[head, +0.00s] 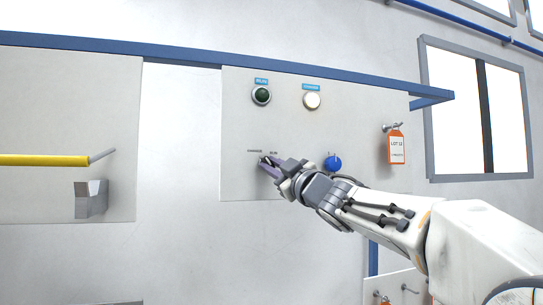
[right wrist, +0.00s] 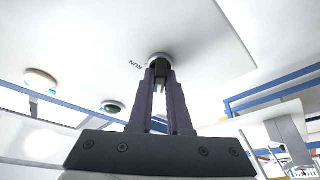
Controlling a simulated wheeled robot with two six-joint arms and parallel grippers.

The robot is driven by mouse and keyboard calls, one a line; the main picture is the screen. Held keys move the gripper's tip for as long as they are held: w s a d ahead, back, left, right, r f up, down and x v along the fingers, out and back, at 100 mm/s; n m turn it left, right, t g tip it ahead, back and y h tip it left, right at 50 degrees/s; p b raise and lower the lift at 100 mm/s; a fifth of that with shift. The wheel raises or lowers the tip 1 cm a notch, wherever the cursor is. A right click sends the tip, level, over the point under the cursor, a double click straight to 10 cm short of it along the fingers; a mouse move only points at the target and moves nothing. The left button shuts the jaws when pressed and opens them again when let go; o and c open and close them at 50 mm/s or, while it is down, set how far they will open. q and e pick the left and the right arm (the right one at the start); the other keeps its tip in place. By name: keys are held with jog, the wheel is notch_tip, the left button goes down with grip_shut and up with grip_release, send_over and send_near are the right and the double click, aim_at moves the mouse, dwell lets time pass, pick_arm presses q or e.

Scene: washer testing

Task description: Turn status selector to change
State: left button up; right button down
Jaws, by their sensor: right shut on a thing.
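The status selector is a small knob on the white panel (head: 235,130), under the labels CHANGE and RUN in the head view. In the right wrist view the selector (right wrist: 159,58) shows as a round base at the tips of my fingers, beside the RUN label. My right gripper (head: 266,162) is shut on the selector; it also shows in the right wrist view (right wrist: 160,72). The fingers hide most of the knob, so its exact setting cannot be read. My left gripper is not in view.
A green button (head: 261,95) and a white button (head: 311,101) sit above on the panel. A blue knob (head: 333,163) is close to the right of my gripper. An orange tag (head: 396,148) hangs farther right. A yellow bar (head: 45,160) is at the left.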

jog(key=shift+n+p, duration=0.3)
jog(key=shift+n, duration=0.2)
jog(key=c, duration=0.9)
grip_release()
jog(key=shift+o, duration=0.2)
jog(key=shift+s, duration=0.1)
jog(key=shift+s+d+f+b, duration=0.15)
jog(key=shift+s+d+b, duration=0.1)
jog(key=shift+b, duration=0.05)
jog(key=b+v, duration=0.3)
jog(key=v, duration=0.6)
jog(key=shift+s+d+b, duration=0.2)
jog(key=shift+d+b, duration=0.05)
jog(key=shift+b, duration=0.05)
